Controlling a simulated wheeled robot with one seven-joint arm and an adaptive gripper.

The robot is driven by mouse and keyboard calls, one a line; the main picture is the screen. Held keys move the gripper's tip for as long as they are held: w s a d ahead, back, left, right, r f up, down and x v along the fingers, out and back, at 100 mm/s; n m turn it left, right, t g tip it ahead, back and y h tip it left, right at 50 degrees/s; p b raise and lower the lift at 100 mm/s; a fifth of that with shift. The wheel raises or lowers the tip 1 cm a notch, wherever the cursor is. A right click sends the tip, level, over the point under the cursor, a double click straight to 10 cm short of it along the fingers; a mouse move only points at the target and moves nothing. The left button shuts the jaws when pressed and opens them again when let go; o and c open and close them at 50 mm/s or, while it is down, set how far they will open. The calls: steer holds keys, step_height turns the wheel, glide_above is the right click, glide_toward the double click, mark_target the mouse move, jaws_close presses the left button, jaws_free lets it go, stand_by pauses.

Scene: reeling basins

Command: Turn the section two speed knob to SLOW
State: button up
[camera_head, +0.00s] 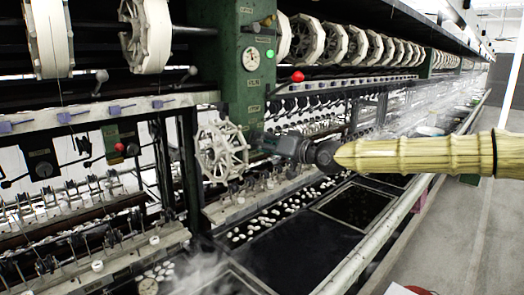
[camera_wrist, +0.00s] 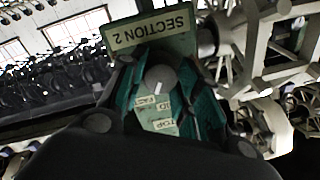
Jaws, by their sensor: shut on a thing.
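The section two speed knob (camera_wrist: 163,73) is a round grey knob with a short white mark, just below the yellowish SECTION 2 plate (camera_wrist: 150,30), which appears upside down in the wrist view. The mark points down and slightly left in that view, towards a small pale label I cannot read surely. My gripper (camera_wrist: 160,84) is shut on the knob, one finger on each side. Small labels (camera_wrist: 163,123) show between the fingers, partly covered. In the head view my gripper (camera_head: 274,146) reaches in from the right to the machine; it hides the knob there.
A pale spoked reel wheel (camera_head: 221,150) stands just left of my gripper. A green post (camera_head: 241,95) with a gauge and a red ball lever (camera_head: 297,77) rise above. Dark basins (camera_head: 357,203) with pale cocoons lie below.

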steer(key=shift+n+h+b, duration=0.45)
steer(key=shift+n+b, duration=1.8)
steer(key=shift+n, duration=1.25)
steer(key=shift+n+h+b, duration=0.45)
steer(key=shift+n+b, duration=1.8)
steer(key=shift+n, duration=1.25)
steer(key=o, duration=1)
steer(key=shift+d+t, duration=0.1)
steer(key=shift+t, duration=0.2)
steer(key=shift+o, duration=0.2)
steer(key=shift+r, duration=0.1)
steer(key=v, duration=1.2)
